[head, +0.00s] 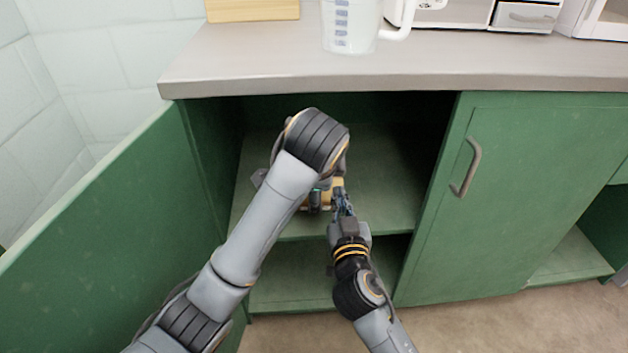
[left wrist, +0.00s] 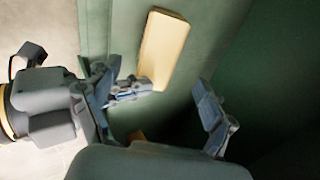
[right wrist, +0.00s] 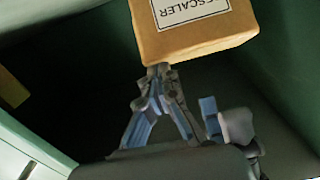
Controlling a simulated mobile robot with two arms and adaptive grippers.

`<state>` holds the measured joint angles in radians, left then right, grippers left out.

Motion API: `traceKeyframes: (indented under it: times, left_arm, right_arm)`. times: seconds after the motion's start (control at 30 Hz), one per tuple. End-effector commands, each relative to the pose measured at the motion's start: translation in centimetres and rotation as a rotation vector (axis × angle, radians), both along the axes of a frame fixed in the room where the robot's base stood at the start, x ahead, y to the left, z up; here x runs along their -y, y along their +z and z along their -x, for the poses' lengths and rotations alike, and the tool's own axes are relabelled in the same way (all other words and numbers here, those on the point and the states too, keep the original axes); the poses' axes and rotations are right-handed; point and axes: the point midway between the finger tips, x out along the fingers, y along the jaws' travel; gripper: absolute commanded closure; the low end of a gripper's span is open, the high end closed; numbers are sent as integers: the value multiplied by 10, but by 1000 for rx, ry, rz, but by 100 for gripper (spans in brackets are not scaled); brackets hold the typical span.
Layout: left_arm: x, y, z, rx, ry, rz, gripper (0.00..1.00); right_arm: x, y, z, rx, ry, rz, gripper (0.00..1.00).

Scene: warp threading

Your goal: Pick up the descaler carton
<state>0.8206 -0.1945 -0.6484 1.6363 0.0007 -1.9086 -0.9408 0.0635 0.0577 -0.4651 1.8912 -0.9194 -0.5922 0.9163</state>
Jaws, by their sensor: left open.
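The descaler carton (head: 337,183) is a tan box on the upper shelf inside the open cupboard, mostly hidden behind my arms in the head view. In the right wrist view the carton (right wrist: 200,38) shows a white label with upside-down lettering. My right gripper (right wrist: 158,70) is shut, its fingertips together at the carton's near lower edge; I cannot tell whether they touch. In the left wrist view the carton (left wrist: 163,50) lies beyond the fingers. My left gripper (left wrist: 158,88) is open, with the right gripper's fingers reaching between it and the carton.
The cupboard's open green door (head: 100,230) stands at the left, and a closed door (head: 530,190) at the right. The grey countertop (head: 400,68) overhangs the opening and bears a measuring jug (head: 350,25). The shelf (head: 385,195) is clear right of the arms.

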Motion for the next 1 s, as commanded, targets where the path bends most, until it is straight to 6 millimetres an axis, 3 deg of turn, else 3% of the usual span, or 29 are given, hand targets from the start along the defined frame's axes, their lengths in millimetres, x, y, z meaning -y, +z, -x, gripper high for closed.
traceKeyframes:
  times: [0.03, 0.27, 0.7, 1.0]
  left_arm:
    - [0, -1, 0, 0, 0, 0, 17]
    - [0, -19, -11, -4, 1, 0, 17]
    - [3, -83, -56, -2, 2, 0, 17]
    - [4, -99, -68, 1, 0, 2, 17]
  right_arm:
    - [2, -9, 0, -18, -7, 3, 100]
    - [2, -9, 0, -18, -7, 3, 100]
    - [2, -9, 0, -18, -7, 3, 100]
    - [2, -9, 0, -18, -7, 3, 100]
